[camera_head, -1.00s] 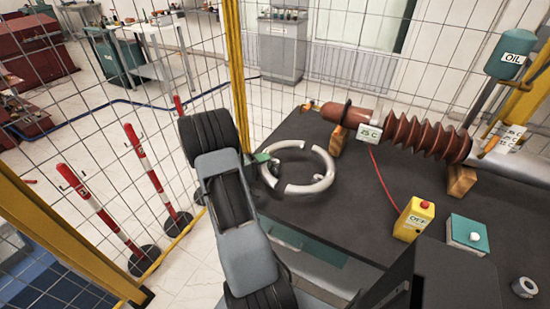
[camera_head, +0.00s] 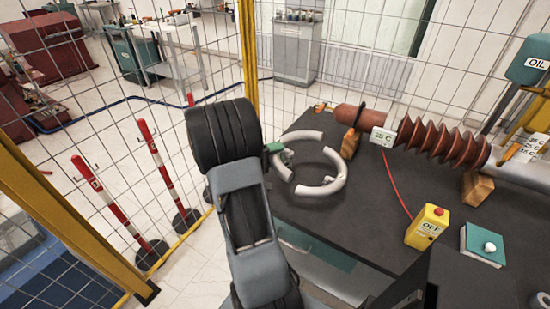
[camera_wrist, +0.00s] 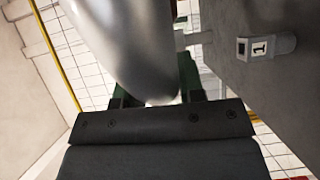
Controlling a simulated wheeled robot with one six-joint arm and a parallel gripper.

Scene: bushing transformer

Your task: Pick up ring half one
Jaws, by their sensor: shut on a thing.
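Ring half one (camera_head: 303,136) is a smooth silver arc. My gripper (camera_head: 274,148), with green fingers, is shut on its left side. In the wrist view the half (camera_wrist: 125,45) fills the upper middle, between the green fingers of my gripper (camera_wrist: 158,97). A short grey cylinder marked "1" (camera_wrist: 258,47) shows at the right, on a thin rod beside the half. The other ring half (camera_head: 328,183) lies on the dark table at the lower right of the held one. A gap shows between the two halves. How high the held half is cannot be told.
A brown ribbed bushing (camera_head: 437,137) lies on wooden blocks (camera_head: 476,188) at the back right. A yellow OFF box (camera_head: 427,227) and a teal box (camera_head: 484,243) stand on the dark table (camera_head: 375,225). A wire fence with a yellow post (camera_head: 248,55) is close behind my gripper.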

